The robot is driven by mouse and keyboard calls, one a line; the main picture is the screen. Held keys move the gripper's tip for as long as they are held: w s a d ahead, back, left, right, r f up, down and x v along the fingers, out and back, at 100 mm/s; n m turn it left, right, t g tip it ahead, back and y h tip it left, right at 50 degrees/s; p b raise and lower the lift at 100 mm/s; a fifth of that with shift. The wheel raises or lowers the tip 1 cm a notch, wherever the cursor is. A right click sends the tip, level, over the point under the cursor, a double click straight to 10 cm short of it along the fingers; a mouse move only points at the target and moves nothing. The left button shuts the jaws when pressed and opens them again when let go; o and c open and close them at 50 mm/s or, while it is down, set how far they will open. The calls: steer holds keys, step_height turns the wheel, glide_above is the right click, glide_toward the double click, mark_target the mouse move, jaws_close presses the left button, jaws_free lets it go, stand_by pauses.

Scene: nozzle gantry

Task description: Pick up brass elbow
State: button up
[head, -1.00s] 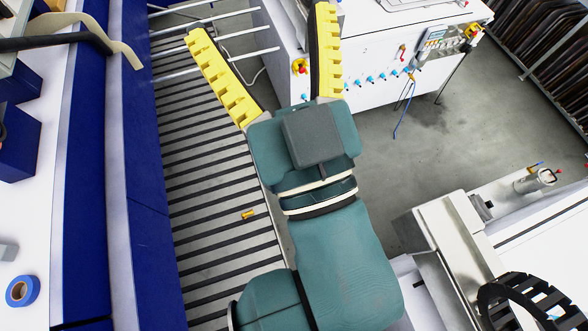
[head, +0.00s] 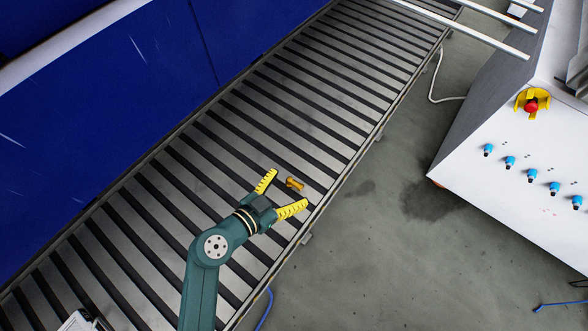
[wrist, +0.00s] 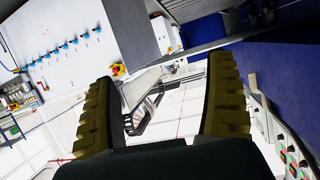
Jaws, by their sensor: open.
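I cannot tell how high the gripper is above the rollers. In the wrist view my gripper (wrist: 165,85) is also open and faces machines and the room; the elbow is not in that view.
A blue panel wall (head: 160,70) runs along the conveyor's left side. To the right is grey floor (head: 400,200), then a white cabinet (head: 530,170) with a red button (head: 531,104) and blue knobs. White bars (head: 465,28) cross the conveyor's far end.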

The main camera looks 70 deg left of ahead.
steer(key=s+f+n+g+y+b, duration=0.15)
steer(key=s+f+b, duration=0.45)
steer(key=f, duration=0.7)
steer(key=n+b, duration=0.1)
steer(key=b, duration=0.1)
glide_toward(296, 183)
steer(key=x, duration=0.5)
steer(key=shift+a+r, duration=0.15)
steer(key=shift+a, duration=0.15)
steer(key=b+x, duration=0.1)
steer(key=x, duration=0.4)
steer(key=shift+w+d, duration=0.15)
steer(key=shift+d, duration=0.15)
steer(key=shift+c, duration=0.4)
steer(key=c, duration=1)
